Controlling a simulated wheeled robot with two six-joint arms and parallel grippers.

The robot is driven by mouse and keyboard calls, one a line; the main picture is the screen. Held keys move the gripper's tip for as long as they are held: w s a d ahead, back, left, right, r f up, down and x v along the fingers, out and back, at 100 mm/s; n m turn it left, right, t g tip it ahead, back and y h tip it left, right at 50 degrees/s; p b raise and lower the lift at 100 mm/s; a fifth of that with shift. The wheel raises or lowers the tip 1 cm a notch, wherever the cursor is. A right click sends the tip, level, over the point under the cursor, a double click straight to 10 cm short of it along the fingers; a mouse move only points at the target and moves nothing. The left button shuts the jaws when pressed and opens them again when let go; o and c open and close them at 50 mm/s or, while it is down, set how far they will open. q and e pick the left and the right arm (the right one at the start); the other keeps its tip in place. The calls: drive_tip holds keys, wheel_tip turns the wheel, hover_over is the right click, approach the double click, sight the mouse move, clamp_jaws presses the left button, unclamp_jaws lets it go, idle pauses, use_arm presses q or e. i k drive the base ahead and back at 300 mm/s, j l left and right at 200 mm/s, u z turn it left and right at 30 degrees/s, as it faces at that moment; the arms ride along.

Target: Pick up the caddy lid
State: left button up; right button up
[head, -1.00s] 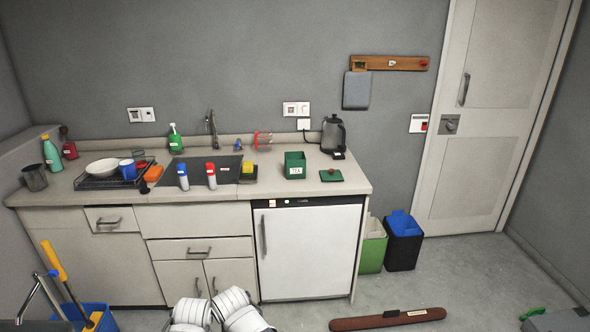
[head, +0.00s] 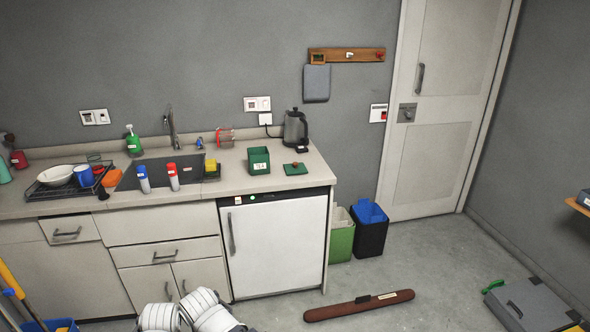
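The caddy lid (head: 296,169) is a flat dark green square with a small brown knob. It lies on the countertop near its right end. The open green caddy (head: 259,160), with a white label, stands upright just to the left of the lid, apart from it. White segments of my own arms show at the bottom edge of the head view, well below and in front of the counter. Neither gripper's fingers can be seen, and nothing touches the lid.
A kettle (head: 295,128) stands behind the lid. Left of the caddy are a sink, two bottles with blue and red tops, and a dish rack (head: 68,180). Bins (head: 368,229) stand right of the fridge (head: 273,246). A brown draft stopper (head: 359,305) lies on the floor.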

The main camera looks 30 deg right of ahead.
sight(295, 168)
drive_tip(key=i+l+z, duration=0.2)
drive_tip(key=i+l, duration=0.15)
drive_tip(key=i, duration=0.35)
drive_tip(key=i+l+z, duration=0.15)
drive_tip(key=i, duration=0.55)
drive_tip(key=i+l+z, duration=0.2)
drive_tip(key=i, duration=0.5)
